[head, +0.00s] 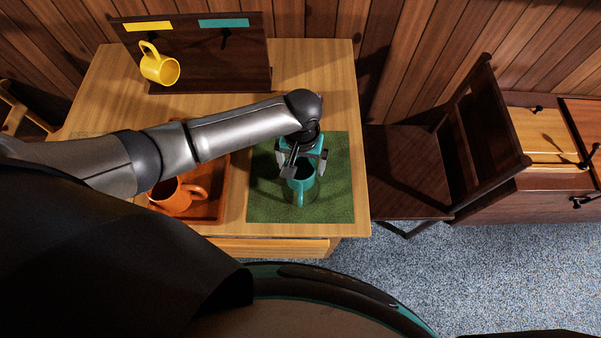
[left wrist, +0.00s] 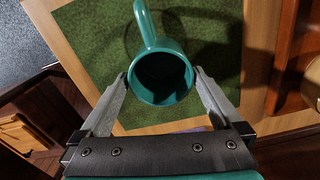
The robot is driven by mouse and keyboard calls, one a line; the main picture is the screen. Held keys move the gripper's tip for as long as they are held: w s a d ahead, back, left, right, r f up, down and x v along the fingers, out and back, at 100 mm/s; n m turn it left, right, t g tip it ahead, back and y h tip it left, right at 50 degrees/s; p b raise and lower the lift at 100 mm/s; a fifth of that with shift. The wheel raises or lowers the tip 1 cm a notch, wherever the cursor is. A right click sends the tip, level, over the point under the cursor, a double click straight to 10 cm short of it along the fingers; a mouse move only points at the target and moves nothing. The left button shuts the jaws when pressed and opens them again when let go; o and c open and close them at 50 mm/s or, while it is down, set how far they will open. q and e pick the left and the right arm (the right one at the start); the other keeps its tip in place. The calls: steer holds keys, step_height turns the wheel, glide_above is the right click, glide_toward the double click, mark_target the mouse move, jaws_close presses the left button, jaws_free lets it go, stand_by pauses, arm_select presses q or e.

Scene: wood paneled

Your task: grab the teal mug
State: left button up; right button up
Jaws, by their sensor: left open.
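The teal mug (head: 301,187) stands upright on the green mat (head: 330,205) at the right side of the wooden table. In the left wrist view the mug (left wrist: 160,75) shows from above, with its open mouth toward the camera and its handle pointing up in the picture. My left gripper (head: 303,165) is right over the mug. My right gripper is not in view.
An orange mug (head: 176,195) sits in an orange tray (head: 213,207) left of the mat, partly behind my left arm. A yellow mug (head: 160,67) hangs on a dark rack (head: 262,55) with yellow and teal labels. A dark chair (head: 405,160) stands right of the table.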

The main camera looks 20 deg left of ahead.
mark_target(301, 174)
arm_select(q)
steer(key=f+b, duration=0.1)
steer(key=f, duration=0.3)
steer(key=shift+s+f, duration=0.1)
steer(key=shift+s, duration=0.1)
steer(key=shift+c, duration=0.4)
steer(key=shift+c, duration=0.7)
steer(key=c, duration=1)
